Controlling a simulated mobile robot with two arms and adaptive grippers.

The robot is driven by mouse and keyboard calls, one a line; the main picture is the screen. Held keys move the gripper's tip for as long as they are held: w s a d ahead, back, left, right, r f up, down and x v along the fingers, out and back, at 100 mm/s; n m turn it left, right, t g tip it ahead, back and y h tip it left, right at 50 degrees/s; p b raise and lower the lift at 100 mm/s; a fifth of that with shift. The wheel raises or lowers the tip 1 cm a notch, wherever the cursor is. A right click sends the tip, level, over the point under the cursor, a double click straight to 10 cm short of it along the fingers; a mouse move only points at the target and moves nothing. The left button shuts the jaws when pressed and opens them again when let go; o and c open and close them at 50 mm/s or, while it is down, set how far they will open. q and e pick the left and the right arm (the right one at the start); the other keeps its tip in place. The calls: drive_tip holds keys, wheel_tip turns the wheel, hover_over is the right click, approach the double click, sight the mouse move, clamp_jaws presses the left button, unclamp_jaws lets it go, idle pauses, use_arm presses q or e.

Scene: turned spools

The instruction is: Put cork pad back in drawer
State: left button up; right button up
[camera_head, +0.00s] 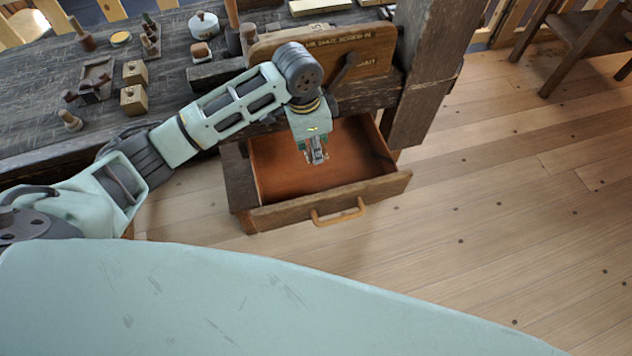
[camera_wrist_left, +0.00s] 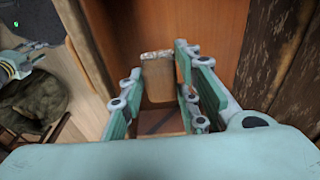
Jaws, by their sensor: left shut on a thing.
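The drawer (camera_head: 277,165) hangs open below the bench in the head view, with a reddish-brown inside and a wooden handle (camera_head: 339,212). My left gripper (camera_head: 316,158) points down over the open drawer. In the left wrist view my left gripper (camera_wrist_left: 157,85) is shut on a tan slab, the cork pad (camera_wrist_left: 157,78), with a pale, rough upper edge. I cannot tell whether the pad touches the drawer floor. In the head view the pad is too small to make out.
The dark workbench (camera_head: 40,135) carries small wooden blocks (camera_head: 134,99), turned pieces and a white lidded pot (camera_head: 204,25) at the left. A lettered wooden board (camera_head: 340,45) stands above the drawer. The bench leg (camera_head: 425,75) is close on the right.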

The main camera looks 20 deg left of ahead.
use_arm(q)
drive_tip(key=f, duration=0.6)
drive_tip(key=shift+s+d+f, duration=0.15)
drive_tip(key=shift+d+f, duration=0.05)
drive_tip(key=shift+f, duration=0.85)
wheel_tip(320, 180, down, 2)
drive_tip(key=shift+f, duration=0.3)
drive_tip(key=o, duration=0.6)
drive_tip(key=shift+f, duration=0.15)
drive_tip(key=shift+c, duration=0.2)
drive_tip(key=o, duration=0.4)
drive_tip(key=shift+o, duration=0.3)
use_arm(e)
drive_tip(key=shift+s+d+f, duration=0.1)
drive_tip(key=shift+d, duration=0.5)
drive_tip(key=shift+s+d+f, duration=0.1)
drive_tip(key=shift+d, duration=0.45)
